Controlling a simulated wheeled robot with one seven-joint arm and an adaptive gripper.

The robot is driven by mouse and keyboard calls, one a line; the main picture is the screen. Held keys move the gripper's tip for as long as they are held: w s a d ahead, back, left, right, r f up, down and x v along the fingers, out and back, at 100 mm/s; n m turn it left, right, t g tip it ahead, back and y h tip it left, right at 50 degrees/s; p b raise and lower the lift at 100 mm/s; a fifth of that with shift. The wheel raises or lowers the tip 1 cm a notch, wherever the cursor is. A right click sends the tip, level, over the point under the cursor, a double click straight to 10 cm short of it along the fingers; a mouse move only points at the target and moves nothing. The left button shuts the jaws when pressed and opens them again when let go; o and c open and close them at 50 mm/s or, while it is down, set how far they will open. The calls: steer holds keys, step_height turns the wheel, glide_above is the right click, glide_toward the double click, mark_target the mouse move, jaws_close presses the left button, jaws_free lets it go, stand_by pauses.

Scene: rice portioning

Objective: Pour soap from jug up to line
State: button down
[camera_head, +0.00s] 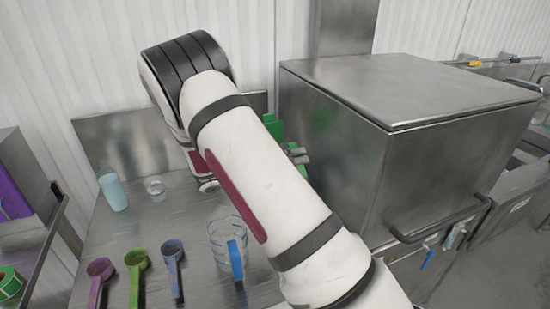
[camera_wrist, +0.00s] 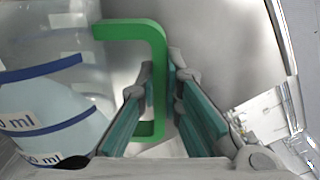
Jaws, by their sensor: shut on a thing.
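A clear jug with a green handle (camera_wrist: 157,62) shows in the wrist view. Its see-through wall (camera_wrist: 75,60) carries blue lines and white ml labels, and pale blue liquid (camera_wrist: 55,110) shows in it at lower left. My gripper (camera_wrist: 161,82) is shut on the green handle, one finger on each side. In the head view my arm hides most of the jug; only green parts (camera_head: 274,130) show beside it. A clear measuring jug with a blue handle (camera_head: 218,238) stands on the steel counter, partly behind my arm. Its contents are unclear.
A pale blue bottle (camera_head: 113,192) and a small clear glass (camera_head: 155,188) stand at the counter's back left. Purple (camera_head: 98,270), green (camera_head: 136,262) and blue (camera_head: 173,255) scoops lie in front. A large steel box (camera_head: 335,150) blocks the right.

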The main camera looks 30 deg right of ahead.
steer(key=shift+s+a+f+m, duration=0.1)
steer(key=shift+s+f+m, duration=0.25)
steer(key=shift+f, duration=0.25)
steer(key=shift+s+a+f+m, duration=0.1)
steer(key=shift+s+f+m, duration=0.15)
steer(key=shift+f+m, duration=0.3)
steer(key=shift+s+f+m, duration=0.3)
steer(key=shift+f, duration=0.35)
steer(key=shift+s+f+m+p, duration=0.25)
steer(key=shift+s+m+p, duration=0.05)
steer(key=shift+m+p, duration=0.1)
steer(key=shift+s+a+f+m+p, duration=0.1)
steer(key=shift+s+a+m+p, duration=0.1)
steer(key=shift+s+m+p, duration=0.65)
steer(key=shift+s+a+m+p, duration=0.2)
steer(key=shift+s+m+p, duration=0.3)
steer(key=shift+s+m, duration=0.75)
steer(key=shift+s+a+f+m+p, duration=0.15)
steer(key=shift+s+m+p, duration=0.45)
steer(key=shift+m, duration=0.9)
steer(key=shift+r, duration=0.1)
